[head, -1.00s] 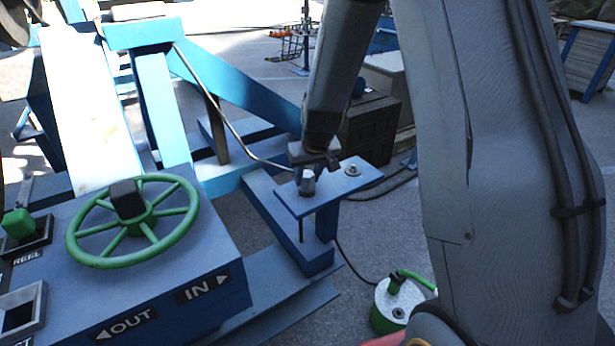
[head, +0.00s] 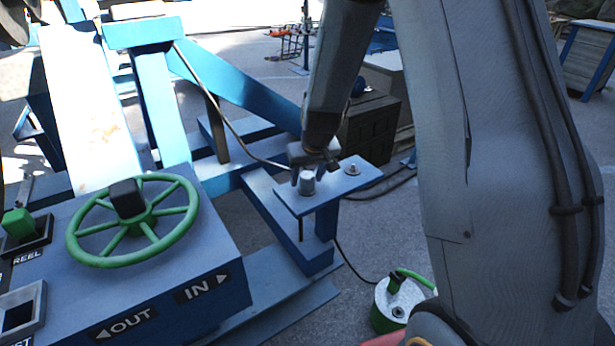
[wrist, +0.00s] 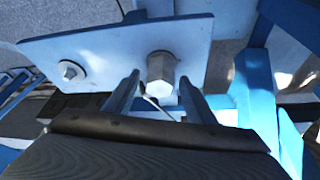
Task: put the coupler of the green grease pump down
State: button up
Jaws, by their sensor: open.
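The coupler (head: 307,184) is a silver hexagonal piece standing upright on a blue bracket plate (head: 330,187). In the wrist view the coupler (wrist: 161,70) shows between and just beyond my two fingertips, with gaps at its sides. My gripper (head: 313,172) is open at the coupler, one finger to each side; it also shows in the wrist view (wrist: 159,80). The green grease pump (head: 392,302) stands on the ground at lower right, partly hidden by my arm. The lower end of the coupler is hard to make out.
A bolt-like fitting (head: 352,169) stands on the same plate, right of the coupler. A thin hose (head: 236,128) runs down from the blue frame toward the plate. A green handwheel (head: 133,220) sits on the control box at left. A dark crate (head: 372,130) stands behind.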

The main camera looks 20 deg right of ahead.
jog(key=b+v, duration=0.2)
jog(key=v, duration=1)
jog(key=s+f+g, duration=0.1)
jog(key=s+f, duration=0.1)
jog(key=s, duration=0.8)
jog(key=s+f+g, duration=0.2)
jog(key=s+f, duration=0.1)
jog(key=s, duration=0.7)
jog(key=shift+s+f+m, duration=0.15)
jog(key=shift+f+m, duration=0.1)
jog(key=shift+m, duration=0.05)
jog(key=shift+a, duration=0.1)
